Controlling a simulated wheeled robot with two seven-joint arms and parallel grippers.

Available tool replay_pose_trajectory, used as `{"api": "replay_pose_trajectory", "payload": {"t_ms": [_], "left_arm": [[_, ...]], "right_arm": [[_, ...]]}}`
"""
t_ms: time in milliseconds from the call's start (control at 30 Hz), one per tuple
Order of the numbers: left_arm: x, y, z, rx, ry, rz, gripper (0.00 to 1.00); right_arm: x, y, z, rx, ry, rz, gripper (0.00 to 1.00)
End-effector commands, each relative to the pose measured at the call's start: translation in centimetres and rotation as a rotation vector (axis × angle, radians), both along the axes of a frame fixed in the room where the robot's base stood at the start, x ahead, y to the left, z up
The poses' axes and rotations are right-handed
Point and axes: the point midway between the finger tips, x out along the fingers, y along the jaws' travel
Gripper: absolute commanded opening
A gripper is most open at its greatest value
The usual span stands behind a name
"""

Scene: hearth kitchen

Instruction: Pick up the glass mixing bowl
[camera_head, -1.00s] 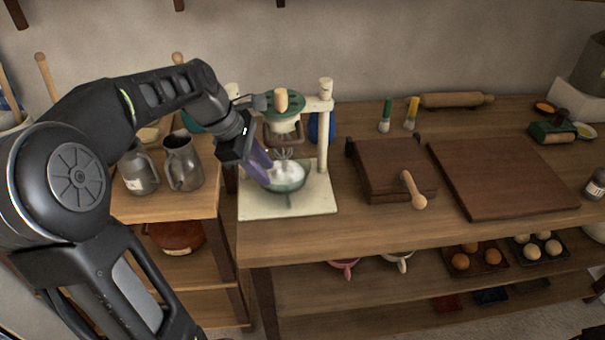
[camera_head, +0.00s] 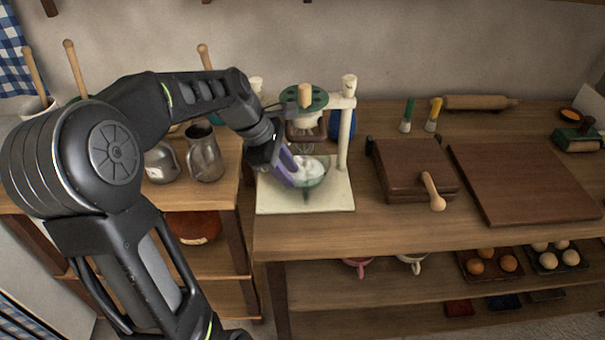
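The glass mixing bowl (camera_head: 317,184) is greenish and clear, with white contents. It stands on the pale base board (camera_head: 338,201) of a hand-cranked mixer stand, under the whisk of the green mixer head (camera_head: 290,103). My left gripper (camera_head: 291,171), with purple fingers, points down at the bowl's left rim and overlaps it in the picture. Whether its fingers are closed on the rim is not clear. The bowl appears to rest on the board. My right gripper is not in view.
The mixer stand's right post (camera_head: 345,135) rises close to the bowl. Metal jugs (camera_head: 205,155) stand on the left table, under my arm.

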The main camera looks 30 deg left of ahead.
Motion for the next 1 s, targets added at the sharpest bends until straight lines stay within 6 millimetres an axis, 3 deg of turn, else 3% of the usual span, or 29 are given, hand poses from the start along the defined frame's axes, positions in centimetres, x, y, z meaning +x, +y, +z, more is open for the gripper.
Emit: {"api": "replay_pose_trajectory", "payload": {"t_ms": [300, 933, 1000], "left_arm": [[1.4, -1.0, -3.7, -0.002, 0.002, 0.000, 0.29], [1.5, -1.1, -3.9, 0.000, 0.000, 0.000, 0.29], [1.5, -1.1, -3.9, 0.000, 0.000, 0.000, 0.23]], "right_arm": [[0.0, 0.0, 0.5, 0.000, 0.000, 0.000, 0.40], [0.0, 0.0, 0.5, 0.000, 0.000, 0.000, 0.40], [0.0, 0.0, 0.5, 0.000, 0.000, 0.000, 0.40]]}}
